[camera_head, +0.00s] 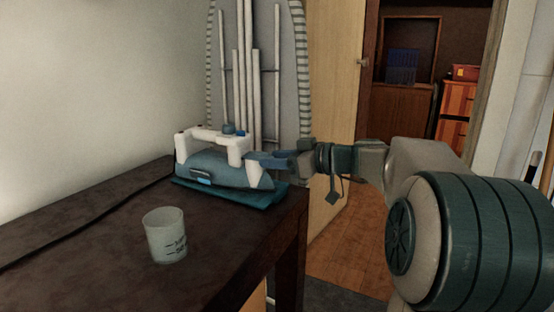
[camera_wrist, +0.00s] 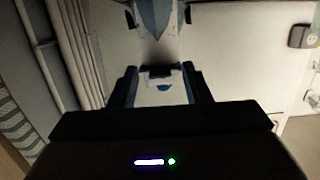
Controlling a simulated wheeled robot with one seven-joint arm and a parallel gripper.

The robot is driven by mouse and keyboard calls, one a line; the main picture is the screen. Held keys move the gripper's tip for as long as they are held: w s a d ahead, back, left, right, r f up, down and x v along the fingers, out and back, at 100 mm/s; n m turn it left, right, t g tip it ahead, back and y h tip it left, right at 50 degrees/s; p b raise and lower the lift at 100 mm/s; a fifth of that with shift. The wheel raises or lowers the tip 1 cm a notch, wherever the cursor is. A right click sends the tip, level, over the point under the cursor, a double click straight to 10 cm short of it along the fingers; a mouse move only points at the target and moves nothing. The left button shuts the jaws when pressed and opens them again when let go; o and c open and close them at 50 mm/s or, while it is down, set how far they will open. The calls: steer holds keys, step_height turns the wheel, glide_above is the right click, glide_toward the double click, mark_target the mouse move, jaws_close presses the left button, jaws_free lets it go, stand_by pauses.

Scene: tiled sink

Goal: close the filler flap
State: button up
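A steam iron (camera_head: 222,168) with a blue-grey body and a white handle (camera_head: 206,133) rests on a teal base (camera_head: 240,199) at the table's far right. A blue knob sits on the handle. My gripper (camera_head: 258,160) is at the handle's right end, just above the iron's nose. In the wrist view the nose (camera_wrist: 155,15) is at the top, with a white part and blue spot (camera_wrist: 164,88) between my gripper's (camera_wrist: 160,82) separated dark fingers. The gripper looks open; contact is unclear. I cannot clearly make out the filler flap or its angle.
A translucent measuring cup (camera_head: 166,238) stands on the dark table (camera_head: 100,270), towards the front. An ironing board (camera_head: 283,75) leans behind the iron, and a wooden door (camera_head: 335,80) stands to its right. The tabletop between cup and iron is clear.

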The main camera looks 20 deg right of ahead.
steer(key=p+v, duration=0.3)
steer(key=v, duration=1)
steer(key=shift+s+d+p, duration=0.25)
steer(key=shift+s+p, duration=0.05)
steer(key=shift+p, duration=0.1)
steer(key=shift+r, duration=0.25)
steer(key=s+a+r+m+g+h+p, duration=0.2)
steer(key=s+a+r+m+g+p, duration=0.15)
steer(key=a+p, duration=0.45)
steer(key=s+a+r+m+g+h+p, duration=0.2)
steer(key=s+a+g+h+p, duration=0.3)
steer(key=p, duration=0.6)
steer(key=s+a+r+m+h+p, duration=0.1)
steer(key=s+r+m+h+p, duration=0.3)
steer(key=s+r+p, duration=0.5)
steer(key=shift+s+a+r+h+p, duration=0.35)
steer(key=shift+r+p, duration=1.15)
steer(key=shift+p, duration=3.95)
